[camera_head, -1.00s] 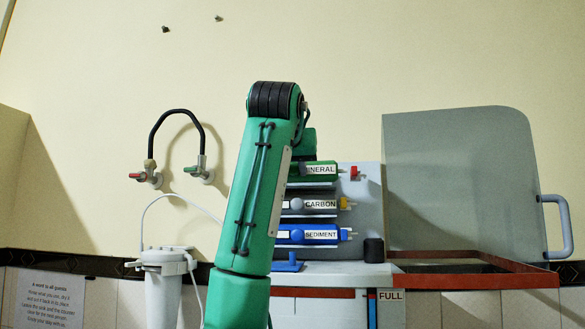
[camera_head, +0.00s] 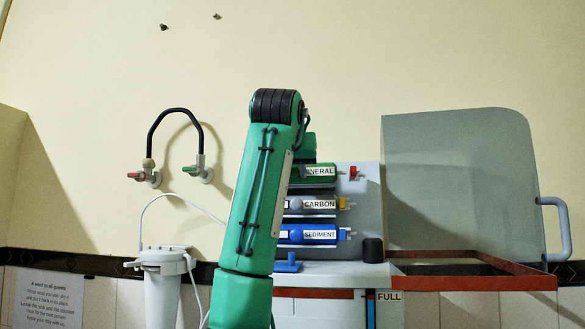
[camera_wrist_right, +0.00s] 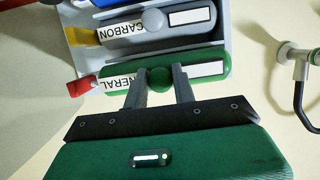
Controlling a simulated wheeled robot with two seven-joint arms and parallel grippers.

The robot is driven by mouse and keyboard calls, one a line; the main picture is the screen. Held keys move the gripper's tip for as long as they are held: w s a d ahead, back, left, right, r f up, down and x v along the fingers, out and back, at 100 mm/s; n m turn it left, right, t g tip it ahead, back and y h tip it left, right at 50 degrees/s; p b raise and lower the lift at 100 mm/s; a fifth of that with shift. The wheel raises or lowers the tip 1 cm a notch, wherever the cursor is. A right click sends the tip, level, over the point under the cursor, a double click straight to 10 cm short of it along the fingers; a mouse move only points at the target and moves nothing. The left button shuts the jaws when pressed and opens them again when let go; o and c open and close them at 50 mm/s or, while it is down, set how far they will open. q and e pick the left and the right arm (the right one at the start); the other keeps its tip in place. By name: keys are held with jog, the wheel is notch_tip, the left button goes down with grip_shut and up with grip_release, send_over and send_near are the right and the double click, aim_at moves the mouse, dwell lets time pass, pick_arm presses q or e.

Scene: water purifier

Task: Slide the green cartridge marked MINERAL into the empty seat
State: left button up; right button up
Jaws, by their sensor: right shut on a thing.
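The green cartridge marked MINERAL (camera_head: 320,171) lies level at the top row of the grey panel, its left part hidden behind my right arm in the head view. The wrist view shows its green body (camera_wrist_right: 208,71) and round green knob. My right gripper (camera_wrist_right: 160,76) is shut on that knob, one finger on each side. In the head view the fingers are hidden behind my arm. The cartridge lies along the top seat, by the red fitting (camera_head: 354,172); I cannot tell whether they touch. My left gripper is in neither view.
Below are the grey CARBON cartridge (camera_head: 320,204) and the blue SEDIMENT cartridge (camera_head: 318,234). A black cup-like part (camera_head: 373,250) stands right of them. An open grey lid (camera_head: 458,185) rises at the right. Taps (camera_head: 200,170) and a white filter housing (camera_head: 163,285) are at left.

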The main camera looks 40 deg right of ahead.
aim_at(295, 171)
jog(key=shift+w+d+p, duration=0.85)
jog(key=shift+w+d, duration=0.35)
jog(key=shift+d, duration=0.3)
jog(key=o, duration=1.1)
jog(key=shift+s+a, duration=0.1)
jog(key=shift+s+a+b, duration=0.15)
jog(key=shift+a+b, duration=0.1)
jog(key=shift+b, duration=0.15)
jog(key=shift+b+v, duration=2.7)
jog(key=shift+v, duration=3.85)
